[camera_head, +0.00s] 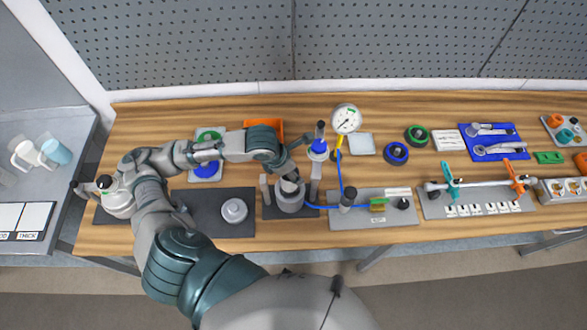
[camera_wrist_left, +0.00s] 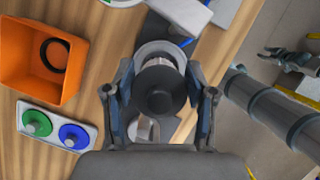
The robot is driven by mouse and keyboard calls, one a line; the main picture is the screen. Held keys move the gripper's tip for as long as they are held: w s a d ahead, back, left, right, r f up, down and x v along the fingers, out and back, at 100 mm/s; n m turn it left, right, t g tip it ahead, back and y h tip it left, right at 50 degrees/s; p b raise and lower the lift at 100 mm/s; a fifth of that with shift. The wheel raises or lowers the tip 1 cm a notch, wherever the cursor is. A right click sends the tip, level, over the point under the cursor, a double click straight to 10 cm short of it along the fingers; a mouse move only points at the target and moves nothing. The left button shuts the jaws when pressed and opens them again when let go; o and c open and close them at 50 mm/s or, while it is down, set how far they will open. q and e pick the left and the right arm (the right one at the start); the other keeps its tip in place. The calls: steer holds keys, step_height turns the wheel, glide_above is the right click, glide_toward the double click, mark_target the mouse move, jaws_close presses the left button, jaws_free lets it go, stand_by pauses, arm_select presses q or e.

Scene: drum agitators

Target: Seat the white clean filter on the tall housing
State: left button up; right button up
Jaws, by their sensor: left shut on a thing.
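My left gripper (camera_head: 289,180) is directly over the grey round housing (camera_head: 290,200) on a dark plate at mid table. In the left wrist view its fingers (camera_wrist_left: 160,105) are closed on both sides of a dark-capped cylinder with a pale body, which I take to be the white filter (camera_wrist_left: 165,63). The dark cap faces the camera and hides most of the body. The housing's pale rim (camera_wrist_left: 150,48) shows just beyond it, roughly in line. I cannot tell whether the filter touches or sits in the housing. A claw-like end (camera_wrist_left: 285,58), apparently my right gripper, is over the floor.
An orange bin (camera_wrist_left: 40,65) and a tray of green and blue discs (camera_wrist_left: 54,128) lie behind and left of the housing. A grey round lid (camera_head: 234,210) sits left of it. A gauge (camera_head: 346,119) with yellow and blue hoses stands right. A canister (camera_head: 117,200) is far left.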

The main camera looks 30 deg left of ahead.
arm_select(q)
steer(key=shift+d+f, duration=0.1)
steer(key=shift+f, duration=0.2)
steer(key=shift+f+b, duration=0.25)
steer(key=shift+b, duration=0.05)
steer(key=shift+f+b, duration=0.35)
steer(key=shift+f, duration=0.3)
steer(key=shift+f+b, duration=0.65)
steer(key=shift+f, duration=0.7)
steer(key=shift+f, duration=0.25)
steer(key=shift+f+b, duration=0.6)
steer(key=shift+f, duration=0.45)
steer(key=shift+f, duration=0.25)
